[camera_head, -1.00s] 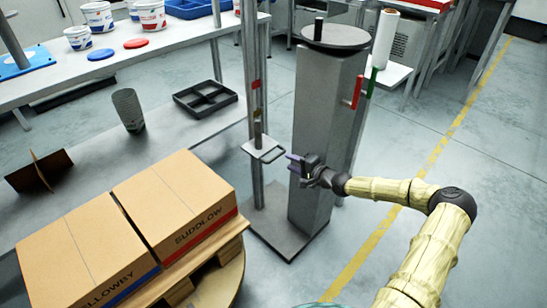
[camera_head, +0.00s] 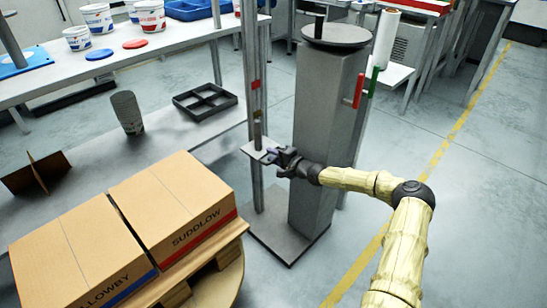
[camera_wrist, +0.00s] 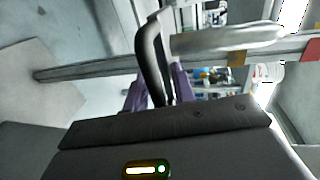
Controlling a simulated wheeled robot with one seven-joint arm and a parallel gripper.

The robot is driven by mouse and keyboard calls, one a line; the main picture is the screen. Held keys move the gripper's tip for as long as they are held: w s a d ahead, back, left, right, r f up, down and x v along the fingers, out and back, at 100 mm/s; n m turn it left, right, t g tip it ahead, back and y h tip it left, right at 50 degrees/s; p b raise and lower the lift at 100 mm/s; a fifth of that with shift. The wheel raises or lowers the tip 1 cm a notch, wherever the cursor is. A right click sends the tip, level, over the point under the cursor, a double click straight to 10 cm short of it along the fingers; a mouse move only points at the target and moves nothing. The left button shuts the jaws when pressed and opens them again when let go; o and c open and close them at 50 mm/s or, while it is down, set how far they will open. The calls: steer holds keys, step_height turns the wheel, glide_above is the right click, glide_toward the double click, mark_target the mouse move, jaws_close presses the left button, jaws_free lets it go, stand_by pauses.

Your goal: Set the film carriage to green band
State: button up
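The film carriage (camera_head: 256,151) is a pale plate with a short grey post and a dark loop handle, on the upright mast (camera_head: 250,48). In the wrist view the handle (camera_wrist: 150,58) stands between the purple fingers of my gripper (camera_wrist: 160,92). In the head view my gripper (camera_head: 273,156) is at the carriage's right side, covering the handle. Whether the fingers press on the handle is unclear. The mast has a red band (camera_head: 255,85) and a yellowish band (camera_head: 257,113) above the carriage. I cannot make out a green band on the mast.
A grey column (camera_head: 325,125) with a round top stands right of the mast; red (camera_head: 359,90) and green (camera_head: 373,81) bars are beside it. Cardboard boxes (camera_head: 185,205) on a pallet are front left. A bench (camera_head: 75,155) lies behind them. Floor at right is clear.

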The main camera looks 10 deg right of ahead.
steer(key=shift+f, duration=0.15)
jaws_close()
step_height(320, 180, down, 13)
steer(key=b, duration=1.3)
steer(key=shift+s, duration=0.25)
steer(key=shift+o, duration=1.6)
jaws_free()
steer(key=shift+w, duration=0.1)
steer(key=p+v, duration=0.6)
steer(key=v, duration=1.1)
steer(key=shift+r, duration=0.4)
